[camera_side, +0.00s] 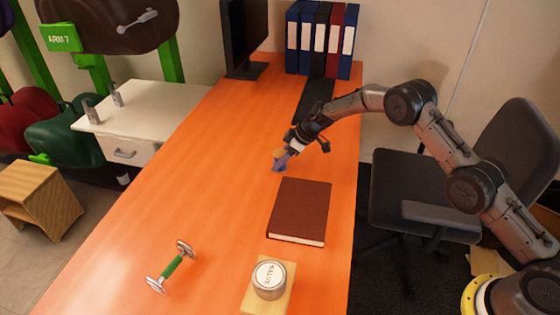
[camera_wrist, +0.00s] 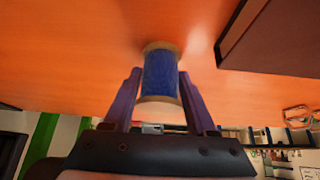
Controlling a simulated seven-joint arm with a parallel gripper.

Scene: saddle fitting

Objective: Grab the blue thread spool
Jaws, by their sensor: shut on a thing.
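The blue thread spool (camera_wrist: 160,76) has pale wooden-looking ends and sits between the two purple fingers of my gripper (camera_wrist: 160,98) in the wrist view. The fingers are shut on its sides. In the side view my gripper (camera_side: 281,160) is over the orange desk, just behind the brown book. There the spool is mostly hidden by the fingers, and I cannot tell whether it touches the desk.
The brown book (camera_side: 300,211) lies in front of my gripper. A tin on a wooden block (camera_side: 268,279) and a green-handled tool (camera_side: 172,266) are nearer the front. Binders (camera_side: 320,40), a keyboard (camera_side: 314,98) and a monitor (camera_side: 245,35) stand behind. The desk's left side is clear.

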